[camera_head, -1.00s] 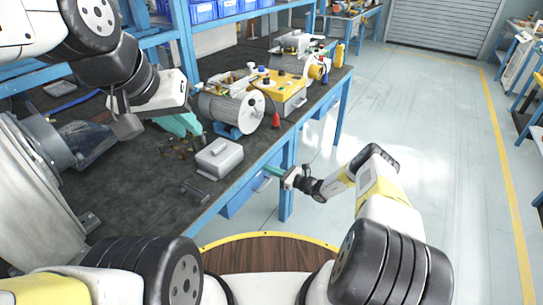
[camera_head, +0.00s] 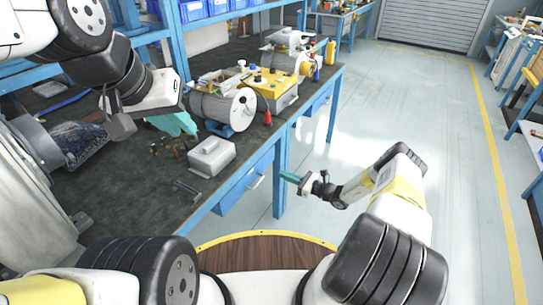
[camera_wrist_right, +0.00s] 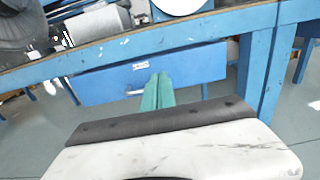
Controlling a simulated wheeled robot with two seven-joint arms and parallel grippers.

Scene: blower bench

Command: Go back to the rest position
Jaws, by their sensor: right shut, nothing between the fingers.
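My right gripper (camera_head: 286,175) is to the right of the workbench's front edge, over open floor and beside the blue drawer (camera_head: 246,187). Its teal fingers are pressed together and empty. They also show in the right wrist view (camera_wrist_right: 157,92), pointing toward the drawer front (camera_wrist_right: 195,75), with a gap that is hard to judge. My left gripper (camera_head: 172,124) is over the dark bench top at the left. Its teal fingers are partly hidden by its own wrist, so I cannot tell whether they are open or hold anything.
The dark workbench (camera_head: 110,190) carries a grey metal box (camera_head: 211,156), a motor-like cylinder (camera_head: 225,108), a yellow box (camera_head: 273,86) and small loose parts (camera_head: 170,147). A large grey blower housing (camera_head: 25,205) stands at the left. The floor (camera_head: 420,110) at the right is clear.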

